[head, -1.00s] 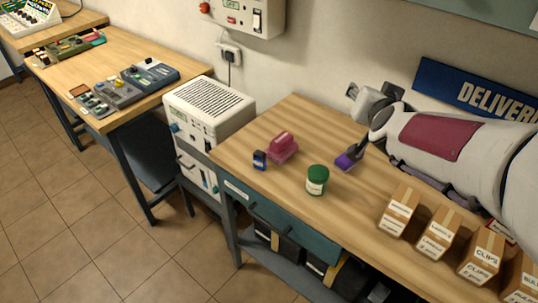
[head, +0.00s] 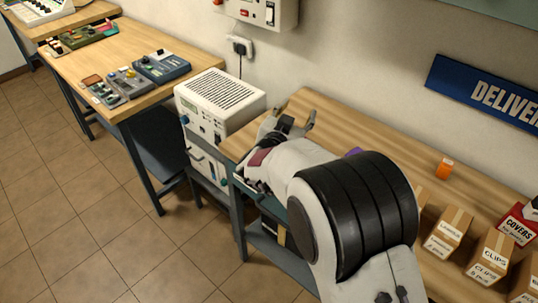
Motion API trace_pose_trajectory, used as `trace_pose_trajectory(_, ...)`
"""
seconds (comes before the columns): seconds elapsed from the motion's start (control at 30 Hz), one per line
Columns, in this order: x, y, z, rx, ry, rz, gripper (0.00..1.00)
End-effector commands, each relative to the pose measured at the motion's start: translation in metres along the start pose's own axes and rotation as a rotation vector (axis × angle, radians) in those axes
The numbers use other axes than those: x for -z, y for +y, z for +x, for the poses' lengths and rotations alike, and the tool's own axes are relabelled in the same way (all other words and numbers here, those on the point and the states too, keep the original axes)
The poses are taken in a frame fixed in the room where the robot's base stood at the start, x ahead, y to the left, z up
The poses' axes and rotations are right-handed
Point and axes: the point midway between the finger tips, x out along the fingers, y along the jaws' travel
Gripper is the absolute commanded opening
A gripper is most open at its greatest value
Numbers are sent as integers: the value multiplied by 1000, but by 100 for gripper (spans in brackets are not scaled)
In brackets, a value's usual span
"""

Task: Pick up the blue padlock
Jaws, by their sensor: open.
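The blue padlock is not visible now; my arm covers the part of the wooden bench (head: 326,112) where a small dark blue item stood earlier. My gripper (head: 292,124) is over the left end of this bench, seen partly from behind. One grey finger sticks up at its right side. The jaws are open, but what lies between or below them is hidden by my wrist. I cannot tell how far they are from the padlock.
A purple item (head: 354,152) peeks out behind my arm. A small orange item (head: 445,168) stands farther right. Several cardboard boxes (head: 448,228) line the bench's right front. A white instrument (head: 215,100) stands left of the bench. The bench's back strip is clear.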

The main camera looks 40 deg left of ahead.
Motion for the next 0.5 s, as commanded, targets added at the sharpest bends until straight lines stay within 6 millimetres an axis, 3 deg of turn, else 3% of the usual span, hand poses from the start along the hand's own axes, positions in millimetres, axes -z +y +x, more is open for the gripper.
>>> trace_pose_trajectory(0.2,-54,-27,-16,-44,47,-41,47)
trace_pose_trajectory(0.5,-123,-49,-51,-118,120,-110,47)
